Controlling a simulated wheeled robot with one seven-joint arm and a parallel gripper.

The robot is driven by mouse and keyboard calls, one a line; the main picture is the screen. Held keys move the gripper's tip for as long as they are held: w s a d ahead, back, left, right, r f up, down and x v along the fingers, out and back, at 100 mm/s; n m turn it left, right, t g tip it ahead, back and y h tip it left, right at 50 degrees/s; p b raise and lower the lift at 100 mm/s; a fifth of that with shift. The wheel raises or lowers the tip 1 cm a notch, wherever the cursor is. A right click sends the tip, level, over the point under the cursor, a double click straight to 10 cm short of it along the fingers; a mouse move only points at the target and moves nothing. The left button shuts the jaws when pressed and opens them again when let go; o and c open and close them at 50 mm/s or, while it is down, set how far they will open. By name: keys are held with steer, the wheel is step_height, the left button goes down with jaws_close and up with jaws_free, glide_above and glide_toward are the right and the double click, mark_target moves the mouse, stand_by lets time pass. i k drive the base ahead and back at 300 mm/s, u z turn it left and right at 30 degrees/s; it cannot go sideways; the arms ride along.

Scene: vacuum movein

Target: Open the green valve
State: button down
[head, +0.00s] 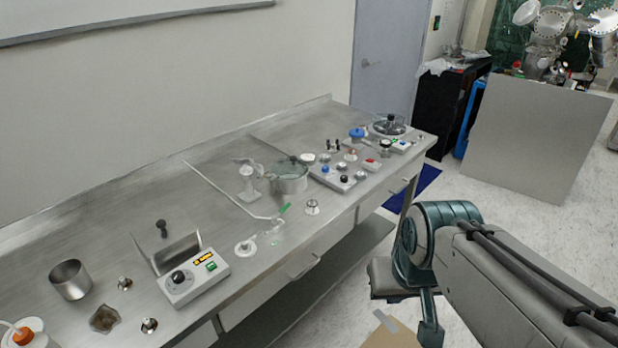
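A small green handle (285,208), which looks like the green valve, is near the front edge of the metal bench, about the middle of the picture. It slants up to the right, above a clear or pale fitting (272,232) whose shape is hard to make out. My arm (520,265) comes in from the lower right, and its teal joint (440,225) is to the right of the bench, over the floor. A grey part and a teal part hang below the joint. I cannot make out the fingers clearly. Nothing of my arm touches the valve.
The metal bench (100,200) bears a control box (190,278), a metal cup (70,280), a round vessel (289,175) and several knobs and fittings. A thin rod (225,190) runs towards the valve. A grey panel (535,135) stands at the right.

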mark_target(273, 218)
steer(key=z, duration=0.1)
steer(key=i, duration=0.7)
steer(key=u, duration=0.55)
steer(key=i, duration=0.5)
steer(key=u, duration=0.45)
